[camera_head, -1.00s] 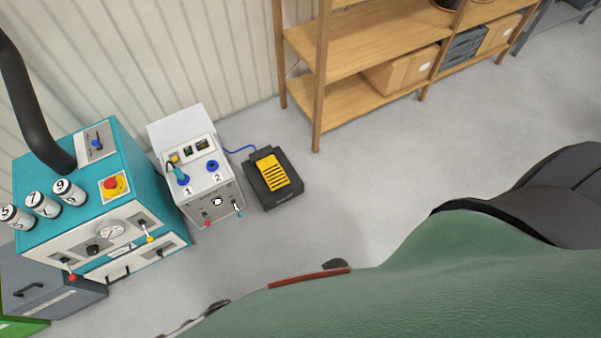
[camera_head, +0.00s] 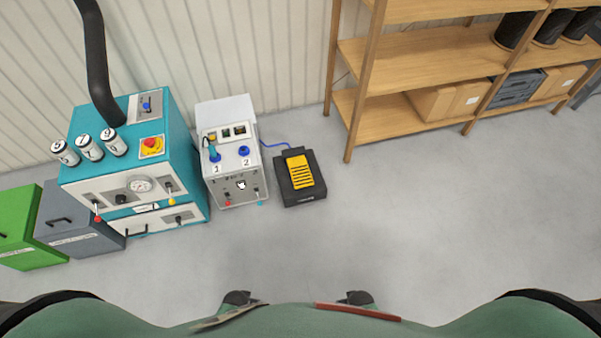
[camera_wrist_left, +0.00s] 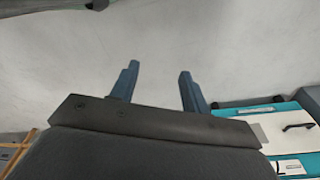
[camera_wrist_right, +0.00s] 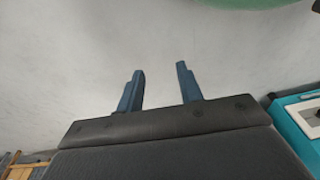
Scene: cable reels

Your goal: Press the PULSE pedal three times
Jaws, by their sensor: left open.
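The pedal (camera_head: 300,177) is a black floor box with a yellow ribbed tread, on the grey floor in the head view. Its label is too small to read. A blue cable joins it to a white control box (camera_head: 229,150) at its left, with sockets marked 1 and 2. My left gripper (camera_wrist_left: 157,78) is open and empty in the left wrist view, over bare floor. My right gripper (camera_wrist_right: 160,77) is open and empty in the right wrist view, also over bare floor. Neither gripper's fingers show in the head view, and the pedal is in neither wrist view.
A teal machine (camera_head: 140,160) with a black hose stands left of the control box. Grey (camera_head: 75,222) and green (camera_head: 27,228) bins stand further left. A wooden shelf (camera_head: 440,90) with boxes stands at the back right. The floor in front of the pedal is clear.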

